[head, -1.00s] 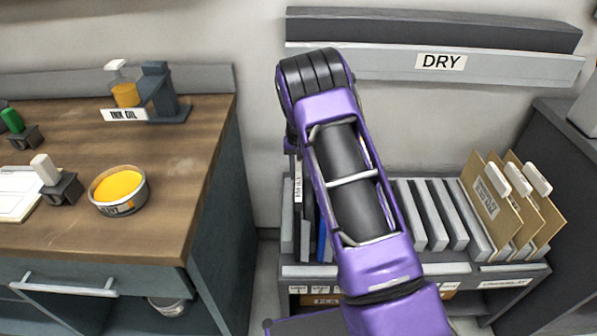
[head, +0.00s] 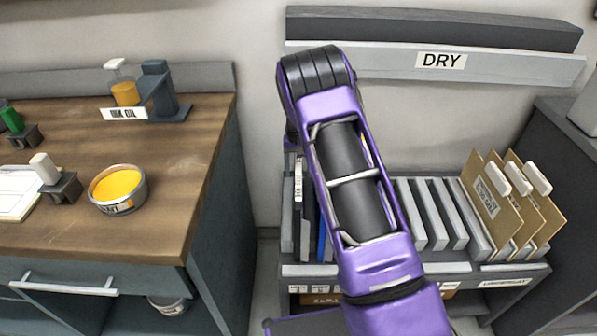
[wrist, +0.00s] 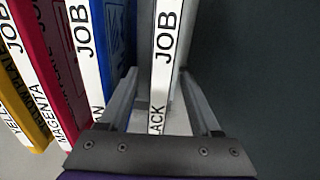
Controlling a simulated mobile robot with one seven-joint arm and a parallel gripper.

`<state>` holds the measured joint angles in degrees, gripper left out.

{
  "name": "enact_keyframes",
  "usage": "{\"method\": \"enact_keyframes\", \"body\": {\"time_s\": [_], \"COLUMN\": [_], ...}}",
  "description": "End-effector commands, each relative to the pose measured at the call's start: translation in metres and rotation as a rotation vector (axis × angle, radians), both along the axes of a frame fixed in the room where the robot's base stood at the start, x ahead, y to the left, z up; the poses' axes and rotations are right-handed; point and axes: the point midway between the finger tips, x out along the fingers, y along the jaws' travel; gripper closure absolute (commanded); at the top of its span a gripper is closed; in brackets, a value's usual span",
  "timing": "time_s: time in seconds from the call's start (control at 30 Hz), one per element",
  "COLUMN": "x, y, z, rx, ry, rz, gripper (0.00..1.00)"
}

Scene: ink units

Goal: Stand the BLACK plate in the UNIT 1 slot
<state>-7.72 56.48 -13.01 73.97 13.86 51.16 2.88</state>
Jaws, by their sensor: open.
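The black plate (wrist: 166,55), with a white edge label reading JOB and part of BLACK, stands between my fingers in the wrist view. My gripper (wrist: 158,78) is open, with one finger on each side of this edge and dark gaps between. In the head view my purple arm hides the gripper. A white-edged dark plate (head: 298,182), probably the same one, stands upright near the left end of the grey rack (head: 420,268). Small labels (head: 298,288) on the rack front are too small to read surely, so the UNIT 1 slot cannot be told.
Blue (wrist: 103,40), magenta (wrist: 65,70) and yellow (wrist: 22,80) plates stand left of the black one in the wrist view. Brown folders (head: 490,205) fill the rack's right end. A DRY shelf (head: 520,62) is above; a wooden bench (head: 180,160) is left.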

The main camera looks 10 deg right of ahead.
Motion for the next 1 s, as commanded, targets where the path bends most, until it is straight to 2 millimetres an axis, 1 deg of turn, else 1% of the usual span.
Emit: {"method": "enact_keyframes", "body": {"time_s": [0.17, 0.3, 0.5, 0.6, 0.7, 0.8, 1.0], "x": [0.001, 0.001, 0.001, 0.001, 0.001, 0.001, 0.0], "y": [0.0, 0.0, 0.0, 0.0, 0.0, 0.0, 0.0], "z": [0.036, 0.072, 0.12, 0.139, 0.153, 0.162, 0.167], "rx": [0.0, 0.001, 0.0, 0.0, 0.0, 0.0, 0.0], "ry": [-0.005, -0.005, -0.006, -0.005, -0.004, -0.002, -0.002], "rz": [0.0, -0.001, 0.0, -0.001, -0.001, -0.001, 0.0], "gripper": [0.35, 0.35, 0.35, 0.35, 0.35, 0.35, 0.35]}}
